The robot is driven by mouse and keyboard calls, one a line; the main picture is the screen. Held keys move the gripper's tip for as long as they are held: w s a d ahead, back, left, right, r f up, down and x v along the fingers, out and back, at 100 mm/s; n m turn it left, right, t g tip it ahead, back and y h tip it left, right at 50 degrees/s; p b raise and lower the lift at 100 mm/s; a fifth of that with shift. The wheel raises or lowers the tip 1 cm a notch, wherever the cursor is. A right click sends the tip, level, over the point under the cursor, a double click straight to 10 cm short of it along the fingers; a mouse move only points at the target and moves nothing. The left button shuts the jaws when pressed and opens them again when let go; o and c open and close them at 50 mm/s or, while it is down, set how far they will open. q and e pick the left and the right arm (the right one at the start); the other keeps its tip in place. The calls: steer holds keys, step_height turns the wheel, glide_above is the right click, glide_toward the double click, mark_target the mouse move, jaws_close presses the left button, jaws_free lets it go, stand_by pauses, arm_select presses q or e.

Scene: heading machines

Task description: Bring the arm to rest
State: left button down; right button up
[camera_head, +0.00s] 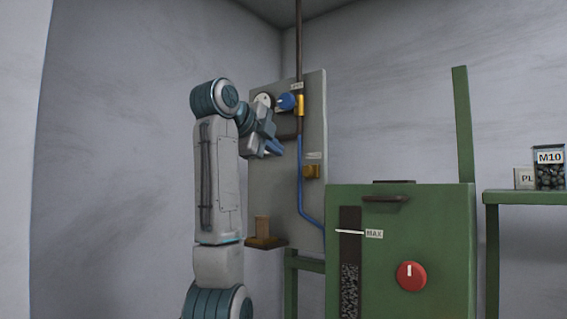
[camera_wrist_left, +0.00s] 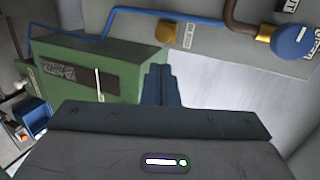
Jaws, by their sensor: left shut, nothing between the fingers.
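My left arm stands upright at the left of the head view, bent over at the top. Its gripper (camera_head: 274,148) is in front of the grey panel (camera_head: 315,120). In the left wrist view the two dark fingers of my left gripper (camera_wrist_left: 160,72) are together with nothing between them. They point toward the green machine (camera_wrist_left: 120,65) and the panel's lower edge, and I see no contact. My right gripper is in neither view.
The panel carries a blue knob (camera_head: 286,102), a gauge (camera_head: 264,99), a yellow fitting (camera_head: 312,172) and a blue hose (camera_head: 301,195). The green machine with a red dial (camera_head: 411,275) stands right of the arm. A green table (camera_head: 525,197) holds an M10 bin (camera_head: 549,168).

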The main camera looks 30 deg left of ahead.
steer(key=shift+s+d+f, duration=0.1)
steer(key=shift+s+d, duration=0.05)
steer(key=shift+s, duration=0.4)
